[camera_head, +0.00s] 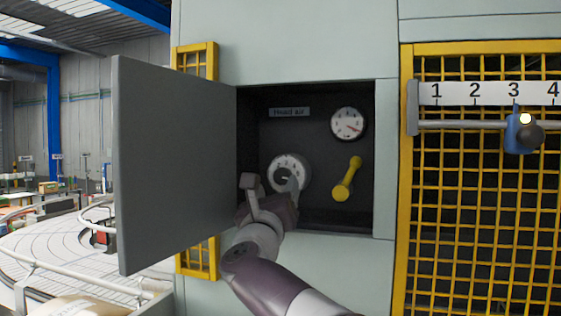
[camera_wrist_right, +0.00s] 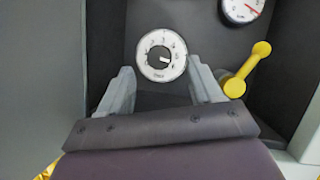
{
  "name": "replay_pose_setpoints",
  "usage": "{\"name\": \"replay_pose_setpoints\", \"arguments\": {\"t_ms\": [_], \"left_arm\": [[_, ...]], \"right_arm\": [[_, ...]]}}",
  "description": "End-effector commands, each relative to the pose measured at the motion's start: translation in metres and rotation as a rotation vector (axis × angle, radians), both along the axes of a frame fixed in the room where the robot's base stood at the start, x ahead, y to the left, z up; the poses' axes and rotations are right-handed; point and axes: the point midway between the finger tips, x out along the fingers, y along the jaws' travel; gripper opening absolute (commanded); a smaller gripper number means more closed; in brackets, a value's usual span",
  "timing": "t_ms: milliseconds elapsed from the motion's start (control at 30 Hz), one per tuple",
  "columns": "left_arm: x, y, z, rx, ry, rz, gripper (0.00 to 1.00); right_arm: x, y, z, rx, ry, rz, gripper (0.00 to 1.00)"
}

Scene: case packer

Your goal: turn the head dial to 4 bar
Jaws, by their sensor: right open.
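The head dial (camera_head: 287,172) is a white round scale with a dark centre knob, low on the back wall of an open cabinet. In the right wrist view the dial (camera_wrist_right: 161,55) shows just beyond my fingers, its pointer toward the right; I cannot read which number it marks. My right gripper (camera_head: 272,187) is open in front of the dial. In the right wrist view its two fingers (camera_wrist_right: 161,85) are apart, with nothing between them and the dial beyond their tips. My left gripper is not in view.
A gauge (camera_head: 348,124) with a red needle sits above right of the dial. A yellow lever (camera_head: 347,179) is close to the right. The grey door (camera_head: 176,165) stands open on the left. A "Head air" label (camera_head: 289,112) is above. A yellow mesh guard (camera_head: 480,220) is farther right.

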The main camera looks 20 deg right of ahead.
Motion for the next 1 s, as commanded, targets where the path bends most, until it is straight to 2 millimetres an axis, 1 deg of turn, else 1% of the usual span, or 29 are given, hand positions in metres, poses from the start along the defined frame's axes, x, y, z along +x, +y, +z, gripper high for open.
{"name": "replay_pose_setpoints", "arguments": {"t_ms": [33,100,200,367,600,667,700,767,800,1000], "left_arm": [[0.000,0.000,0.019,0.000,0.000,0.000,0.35],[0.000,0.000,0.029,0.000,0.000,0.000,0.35],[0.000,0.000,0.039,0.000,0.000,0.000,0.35],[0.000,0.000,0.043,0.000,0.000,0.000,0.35],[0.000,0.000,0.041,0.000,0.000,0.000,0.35],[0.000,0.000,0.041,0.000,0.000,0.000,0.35],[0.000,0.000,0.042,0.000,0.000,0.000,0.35],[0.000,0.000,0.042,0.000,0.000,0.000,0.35],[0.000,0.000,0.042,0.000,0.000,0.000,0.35],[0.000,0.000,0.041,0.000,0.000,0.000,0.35]], "right_arm": [[0.011,-0.006,0.013,-0.001,0.003,-0.004,0.65],[0.024,-0.012,0.018,-0.002,0.004,-0.003,0.65],[0.038,-0.018,0.022,-0.002,0.003,-0.003,0.65],[0.048,-0.022,0.022,-0.001,0.002,0.000,0.65],[0.049,-0.022,0.020,-0.001,0.002,0.000,0.65],[0.049,-0.022,0.020,-0.001,0.002,0.000,0.45],[0.049,-0.022,0.020,-0.001,0.002,0.000,0.32],[0.049,-0.022,0.020,-0.001,0.002,0.000,0.13],[0.049,-0.022,0.020,-0.001,0.002,0.000,0.09],[0.049,-0.022,0.020,-0.009,0.008,0.000,0.09]]}}
